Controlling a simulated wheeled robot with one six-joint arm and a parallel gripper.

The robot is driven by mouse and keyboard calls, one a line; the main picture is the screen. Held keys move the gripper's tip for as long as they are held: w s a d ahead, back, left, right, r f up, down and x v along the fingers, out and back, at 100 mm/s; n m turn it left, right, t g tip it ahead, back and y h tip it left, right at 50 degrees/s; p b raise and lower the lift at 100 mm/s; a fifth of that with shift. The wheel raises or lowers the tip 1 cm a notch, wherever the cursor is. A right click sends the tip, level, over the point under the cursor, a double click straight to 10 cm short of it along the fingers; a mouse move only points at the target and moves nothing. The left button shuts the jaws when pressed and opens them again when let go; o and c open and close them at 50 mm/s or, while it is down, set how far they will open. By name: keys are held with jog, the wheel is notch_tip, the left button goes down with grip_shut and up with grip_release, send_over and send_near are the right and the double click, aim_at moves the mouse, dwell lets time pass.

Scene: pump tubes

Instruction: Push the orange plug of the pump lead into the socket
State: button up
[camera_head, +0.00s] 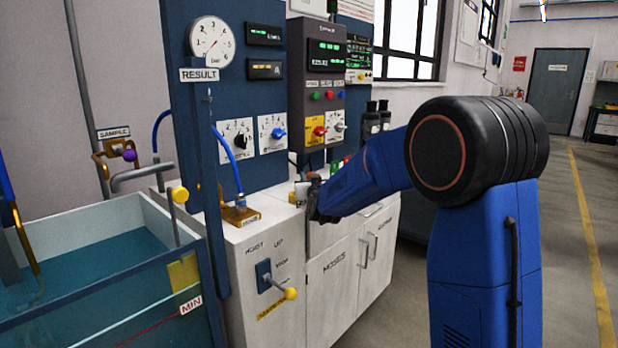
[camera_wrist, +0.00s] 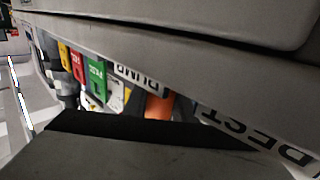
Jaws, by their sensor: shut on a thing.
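The orange plug (camera_wrist: 158,106) shows in the wrist view as a small orange patch just beyond the black edge of my gripper, near the PUMP label. The rest of it is hidden behind my gripper. In the head view my gripper (camera_head: 314,200) is at the front edge of the white cabinet top, below the instrument panel. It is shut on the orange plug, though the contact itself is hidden. I cannot make out the pump lead or the socket opening, nor whether the plug touches the socket.
In the wrist view, green (camera_wrist: 96,80), red (camera_wrist: 77,66) and yellow (camera_wrist: 63,55) labelled pieces stand in a row beside the plug. In the head view, a water tank (camera_head: 90,275) stands at left and a yellow-knobbed lever (camera_head: 288,293) sticks out of the cabinet front. The floor at right is clear.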

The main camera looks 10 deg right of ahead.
jog(key=shift+r, duration=1.2)
jog(key=shift+f, duration=1.25)
dwell(1.2)
jog(key=o, duration=1.1)
jog(key=shift+f, duration=0.1)
jog(key=shift+s+f, duration=0.1)
jog(key=s, duration=1.7)
jog(key=shift+s+a+r, duration=0.15)
jog(key=shift+a+r, duration=0.05)
jog(key=shift+a, duration=0.2)
